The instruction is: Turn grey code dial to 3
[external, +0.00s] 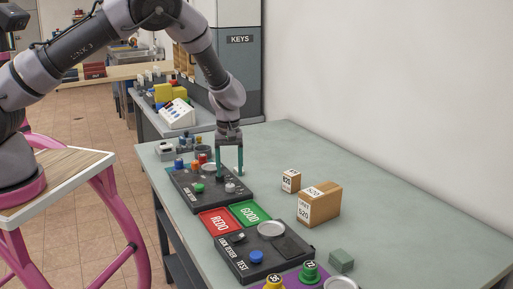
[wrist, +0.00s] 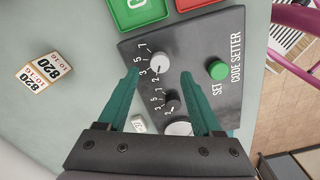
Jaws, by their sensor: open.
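The black code setter panel (external: 238,202) lies on the table, and it fills the middle of the wrist view (wrist: 205,40). The light grey dial (wrist: 161,62) has the numbers 7, 5, 3 and 2 printed beside it; which one it points at is too small to tell. It also shows in the external view (external: 230,187). My gripper (wrist: 161,72) is open, pointing down over the panel, with its teal fingertips on either side of the grey dial. In the external view my gripper (external: 230,175) hangs just above the panel. I cannot tell whether a finger touches the dial.
A black dial (wrist: 172,100) and a round silver part (wrist: 178,128) sit close by, between my fingers. A green button (wrist: 218,70) is to the right. Red (external: 217,221) and green (external: 250,212) trays and cardboard boxes (external: 319,205) stand nearby. The table's right side is mostly clear.

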